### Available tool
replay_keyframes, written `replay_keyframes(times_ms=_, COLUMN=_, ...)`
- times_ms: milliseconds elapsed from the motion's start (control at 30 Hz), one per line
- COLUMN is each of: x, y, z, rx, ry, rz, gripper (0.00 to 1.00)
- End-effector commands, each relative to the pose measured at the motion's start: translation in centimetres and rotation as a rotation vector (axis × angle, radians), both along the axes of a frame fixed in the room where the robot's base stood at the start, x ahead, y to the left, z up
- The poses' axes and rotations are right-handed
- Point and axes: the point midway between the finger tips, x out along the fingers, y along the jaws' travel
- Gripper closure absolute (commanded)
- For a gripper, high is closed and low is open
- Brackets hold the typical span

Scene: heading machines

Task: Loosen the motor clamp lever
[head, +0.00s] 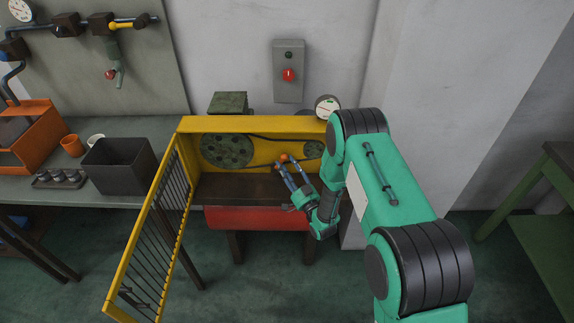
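The yellow machine housing (255,124) stands open at the front, with its barred guard (148,245) swung out to the left. Inside are a large dark pulley (227,150) on the left and a smaller pulley (313,149) on the right, with a belt along the top. A small orange knob (283,157), seemingly the clamp lever's end, shows between the pulleys; the rest of the lever is not clear. My gripper (286,165) reaches in from the right. Its two fingers are apart, with their tips close to the knob. I cannot tell whether they touch it.
A grey box with a red button (289,74) is on the wall above, and a round gauge (327,106) is at the housing's right top. A bench on the left holds a black bin (119,167). A green table (540,205) stands far right.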

Motion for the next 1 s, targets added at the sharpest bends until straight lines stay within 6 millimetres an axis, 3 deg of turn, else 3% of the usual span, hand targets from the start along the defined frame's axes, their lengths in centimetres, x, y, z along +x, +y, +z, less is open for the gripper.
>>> replay_keyframes(times_ms=467, x=-0.5, y=-0.6, z=0.3, rx=0.002, ry=-0.009, rz=-0.004, gripper=0.59)
replay_keyframes(times_ms=1000, x=-7.0, y=-4.4, z=-2.0, rx=0.002, ry=-0.007, rz=-0.004, gripper=0.59)
